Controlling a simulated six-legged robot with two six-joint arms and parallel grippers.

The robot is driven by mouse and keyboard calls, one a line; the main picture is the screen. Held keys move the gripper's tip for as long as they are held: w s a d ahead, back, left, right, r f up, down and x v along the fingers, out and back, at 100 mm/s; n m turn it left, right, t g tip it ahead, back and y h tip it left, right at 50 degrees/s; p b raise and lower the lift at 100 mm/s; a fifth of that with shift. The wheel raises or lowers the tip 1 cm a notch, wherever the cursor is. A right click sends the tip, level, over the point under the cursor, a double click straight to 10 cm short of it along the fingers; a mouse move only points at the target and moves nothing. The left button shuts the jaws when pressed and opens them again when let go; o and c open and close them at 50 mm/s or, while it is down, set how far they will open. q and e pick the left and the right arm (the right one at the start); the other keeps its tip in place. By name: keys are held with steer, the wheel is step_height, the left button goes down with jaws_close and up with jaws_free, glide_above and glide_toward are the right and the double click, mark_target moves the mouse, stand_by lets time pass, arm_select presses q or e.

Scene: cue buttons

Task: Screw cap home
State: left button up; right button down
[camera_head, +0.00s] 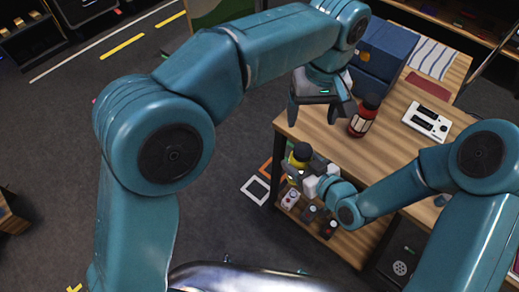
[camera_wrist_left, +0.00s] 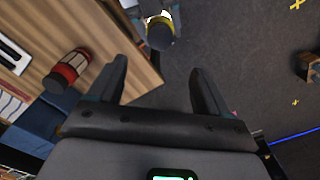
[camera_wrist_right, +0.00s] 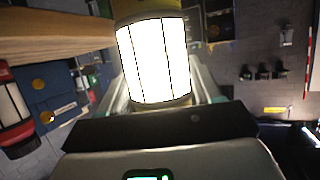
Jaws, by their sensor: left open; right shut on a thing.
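A yellow bottle with a dark top (camera_head: 300,153) is held upright in my right gripper (camera_head: 298,174), off the table's front left edge. In the right wrist view its bright white label (camera_wrist_right: 155,60) fills the space between the fingers; its top is out of frame there. It also shows in the left wrist view (camera_wrist_left: 160,30), dark round cap facing the camera. Whether the cap is fully seated cannot be told. My left gripper (camera_head: 319,110) is open and empty, above and beyond the bottle. In the left wrist view the bottle lies ahead of the open fingers (camera_wrist_left: 158,85).
A red bottle with a dark cap (camera_head: 364,116) stands on the wooden table (camera_head: 390,140), close right of my left gripper. A white device (camera_head: 426,121) and blue box (camera_head: 382,48) are farther back. Small items sit on a lower shelf. Floor at left is free.

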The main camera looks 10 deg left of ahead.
arm_select(q)
steer(key=w+a+f+m, duration=0.2)
steer(key=a+f, duration=0.3)
steer(key=f, duration=0.3)
steer(key=w+a+f+m, duration=0.2)
steer(key=a+f, duration=0.3)
steer(key=f, duration=0.3)
steer(key=s+a+f+h, duration=0.2)
steer(key=s+f, duration=0.2)
steer(key=f, duration=0.7)
steer(key=s+a+f+n+h, duration=0.1)
steer(key=s+a+f, duration=0.1)
steer(key=s+f, duration=0.3)
steer(key=s+a+f+n+h, duration=0.1)
steer(key=s+f, duration=0.3)
steer(key=s, duration=0.9)
steer(key=shift+s+a+f+n, duration=0.15)
steer(key=shift+a+f+n, duration=0.25)
steer(key=shift+a+n, duration=0.35)
